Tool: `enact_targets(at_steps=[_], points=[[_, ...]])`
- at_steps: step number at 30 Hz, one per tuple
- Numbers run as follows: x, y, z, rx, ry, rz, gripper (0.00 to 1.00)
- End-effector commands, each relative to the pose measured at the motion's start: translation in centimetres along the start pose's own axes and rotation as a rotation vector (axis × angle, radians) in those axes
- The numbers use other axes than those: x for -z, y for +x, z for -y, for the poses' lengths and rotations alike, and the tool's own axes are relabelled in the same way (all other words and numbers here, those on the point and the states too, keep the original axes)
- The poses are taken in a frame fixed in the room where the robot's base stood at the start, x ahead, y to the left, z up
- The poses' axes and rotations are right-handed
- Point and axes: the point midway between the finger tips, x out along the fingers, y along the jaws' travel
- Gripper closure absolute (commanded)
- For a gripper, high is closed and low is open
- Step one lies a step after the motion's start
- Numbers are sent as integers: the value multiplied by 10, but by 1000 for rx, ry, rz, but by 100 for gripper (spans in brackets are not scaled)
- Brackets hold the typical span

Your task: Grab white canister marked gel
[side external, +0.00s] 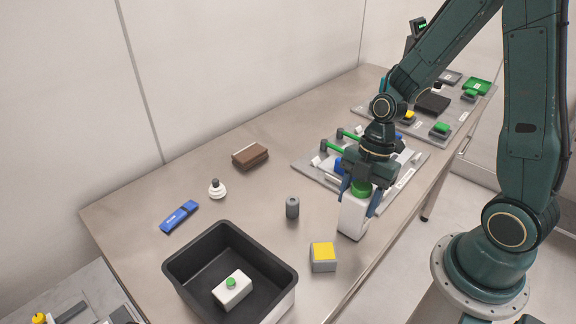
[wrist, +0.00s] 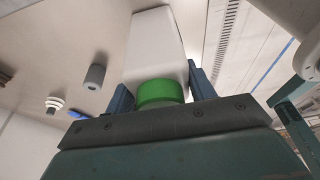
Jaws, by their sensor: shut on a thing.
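A white canister (side external: 352,217) with a green cap stands upright at the front edge of the table, right of the middle. My gripper (side external: 361,200) comes down over it from above, with its blue fingers shut on the canister's two sides. In the wrist view the canister (wrist: 157,45) sits between the fingers, its green cap (wrist: 160,92) close to the palm. I cannot read any marking on it. Whether its base touches the table is hard to tell.
A grey box with a yellow top (side external: 323,256) and a grey cylinder (side external: 292,207) stand nearby. A grey fixture plate (side external: 312,172) lies behind my gripper.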

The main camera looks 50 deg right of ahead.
Motion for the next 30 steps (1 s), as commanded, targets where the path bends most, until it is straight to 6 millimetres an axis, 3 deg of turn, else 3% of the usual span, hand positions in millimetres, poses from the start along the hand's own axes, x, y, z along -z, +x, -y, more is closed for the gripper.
enact_targets(at_steps=[10, 17, 23, 30], points=[[1, -4, -1, -2, -1, 0, 77], [6, -19, -1, -4, 0, 1, 77], [13, -44, -2, -7, -2, 1, 77], [26, -87, -1, -9, -2, 3, 77]])
